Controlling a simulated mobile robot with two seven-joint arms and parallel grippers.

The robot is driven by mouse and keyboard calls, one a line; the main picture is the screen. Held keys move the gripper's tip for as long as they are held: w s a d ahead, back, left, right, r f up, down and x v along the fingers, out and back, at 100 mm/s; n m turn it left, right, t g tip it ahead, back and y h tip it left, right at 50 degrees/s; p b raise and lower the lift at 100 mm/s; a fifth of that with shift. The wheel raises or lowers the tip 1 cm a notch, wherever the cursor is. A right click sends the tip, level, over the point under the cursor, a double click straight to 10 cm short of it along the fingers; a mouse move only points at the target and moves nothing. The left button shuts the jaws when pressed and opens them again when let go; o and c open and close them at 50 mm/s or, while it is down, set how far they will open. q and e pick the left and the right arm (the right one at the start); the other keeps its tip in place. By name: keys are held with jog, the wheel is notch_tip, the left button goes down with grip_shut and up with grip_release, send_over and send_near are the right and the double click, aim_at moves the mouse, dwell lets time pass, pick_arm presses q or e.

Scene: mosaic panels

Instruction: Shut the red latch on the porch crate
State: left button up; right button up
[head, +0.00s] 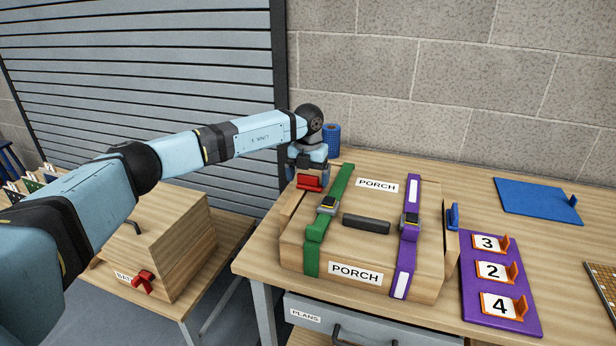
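The porch crate (335,240) is a wooden case with PORCH labels, lying on the workbench with its lid down. A red latch (309,184) is on its left side, near the back corner. My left gripper (308,172) points down right at the red latch and partly covers it. I cannot tell whether its fingers touch or hold the latch, or how far apart they are. A blue latch (453,216) is on the crate's right side. My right gripper is not in view.
A green strap (314,250) and a purple strap (408,245) cross the crate, with a dark handle (366,223) between them. A blue roll (333,140) stands behind. A purple number board (490,270) and blue panel (540,200) lie right. Another wooden crate (185,235) sits lower left.

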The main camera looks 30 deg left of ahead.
pick_arm(q)
notch_tip(320, 180, up, 14)
jog(key=shift+b, duration=0.3)
jog(key=shift+f, duration=0.1)
dwell(0.6)
